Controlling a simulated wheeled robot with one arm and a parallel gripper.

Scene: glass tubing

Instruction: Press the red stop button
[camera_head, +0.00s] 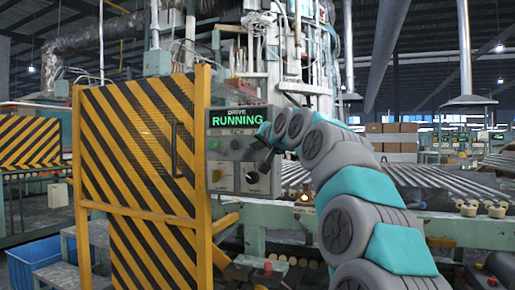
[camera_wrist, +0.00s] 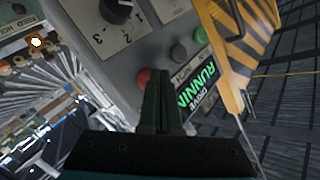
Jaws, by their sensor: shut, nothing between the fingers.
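The red stop button (camera_wrist: 143,78) is on the grey control panel in the wrist view, partly covered by my gripper's fingers. I cannot make it out on the panel (camera_head: 225,178) in the head view, where my gripper is in front. My gripper (camera_wrist: 160,75) is shut and empty, its tips beside the red button in the picture. Whether they touch it I cannot tell. In the head view my gripper (camera_head: 263,143) is at the panel's right side. The display (camera_head: 236,118) reads DRIVE RUNNING in green.
The panel also carries a black rotary knob (camera_wrist: 118,10), a green button (camera_wrist: 200,35) and a dark button (camera_wrist: 178,53). A yellow-black striped gate (camera_head: 140,150) stands left of the panel. A roller conveyor (camera_head: 430,183) runs to the right. Another red knob (camera_head: 267,266) sits low in front.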

